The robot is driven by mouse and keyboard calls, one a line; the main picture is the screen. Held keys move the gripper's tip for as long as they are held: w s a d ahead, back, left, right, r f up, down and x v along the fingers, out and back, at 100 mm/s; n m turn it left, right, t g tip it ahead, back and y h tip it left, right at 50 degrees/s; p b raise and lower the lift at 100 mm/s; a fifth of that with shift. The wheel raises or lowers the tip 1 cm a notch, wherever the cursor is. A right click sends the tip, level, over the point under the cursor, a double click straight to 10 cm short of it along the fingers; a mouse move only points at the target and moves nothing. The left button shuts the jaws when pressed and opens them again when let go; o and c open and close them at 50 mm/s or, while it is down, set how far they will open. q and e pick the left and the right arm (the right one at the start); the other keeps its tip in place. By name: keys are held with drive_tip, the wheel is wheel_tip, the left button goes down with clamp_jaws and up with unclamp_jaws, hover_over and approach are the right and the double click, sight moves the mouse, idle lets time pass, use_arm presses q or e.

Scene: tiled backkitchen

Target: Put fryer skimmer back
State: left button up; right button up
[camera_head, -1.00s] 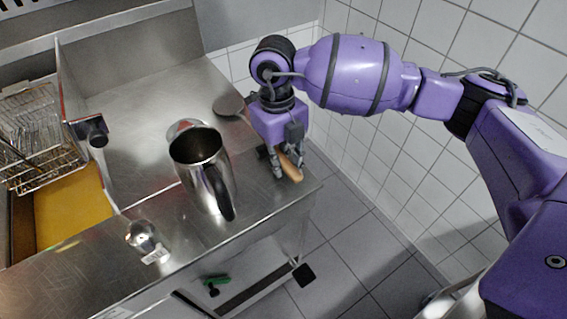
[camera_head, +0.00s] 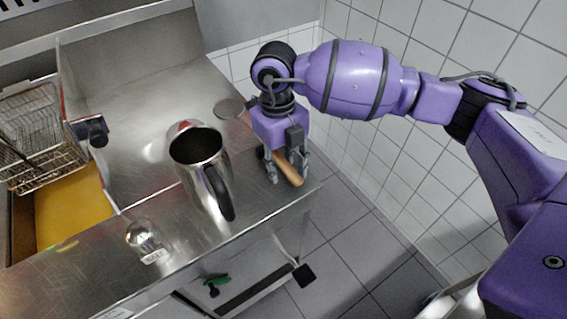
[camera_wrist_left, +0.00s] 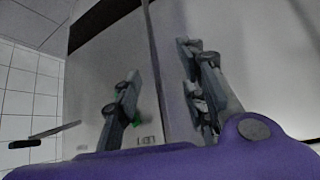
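The fryer skimmer has a round dark head (camera_head: 229,108) and a wooden handle (camera_head: 289,170). It lies at the right end of the steel counter. My right gripper (camera_head: 287,171) is over the handle, pointing down, its fingers spread on either side. The handle shows between them with its end sticking out toward the front; the part under the palm is hidden. My left gripper is not in the head view. In the left wrist view its fingers (camera_wrist_left: 162,105) are apart with nothing between them.
A steel jug (camera_head: 200,165) stands left of the right gripper. A shiny round-topped object (camera_head: 142,236) is near the front edge. Wire baskets (camera_head: 35,130) hang over yellow oil (camera_head: 70,208) at left. A tiled wall (camera_head: 370,140) stands close on the right.

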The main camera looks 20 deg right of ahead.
wheel_tip(320, 180, up, 12)
drive_tip(key=w, duration=0.1)
drive_tip(key=shift+w+a, duration=0.2)
idle(0.5)
